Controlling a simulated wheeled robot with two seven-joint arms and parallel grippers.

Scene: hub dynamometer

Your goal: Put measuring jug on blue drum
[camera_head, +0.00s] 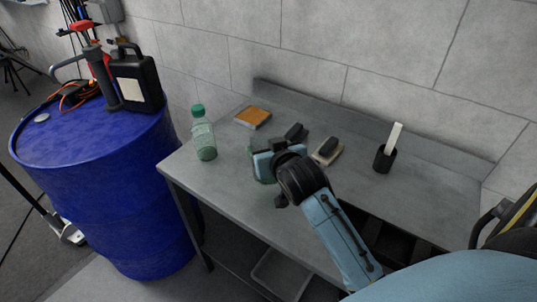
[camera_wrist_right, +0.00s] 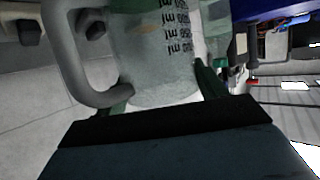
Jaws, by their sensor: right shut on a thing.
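The measuring jug (camera_wrist_right: 155,45) is translucent with dark printed markings and a grey handle. It fills the upper middle of the right wrist view. My right gripper (camera_wrist_right: 163,92) is shut on the jug, with one finger on each side of its body. In the head view, my right gripper (camera_head: 266,164) is over the grey workbench and its wrist hides most of the jug. I cannot tell whether the jug touches the bench. The blue drum (camera_head: 105,185) stands upright at the left, beside the bench. My left gripper is not in view.
The drum top holds a black canister (camera_head: 136,80), a hand pump (camera_head: 104,76) and an orange cable (camera_head: 78,95); its front is clear. A green bottle (camera_head: 204,138) stands on the bench (camera_head: 230,205) between gripper and drum. A sponge (camera_head: 253,117), brushes and black cup (camera_head: 384,158) stand behind.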

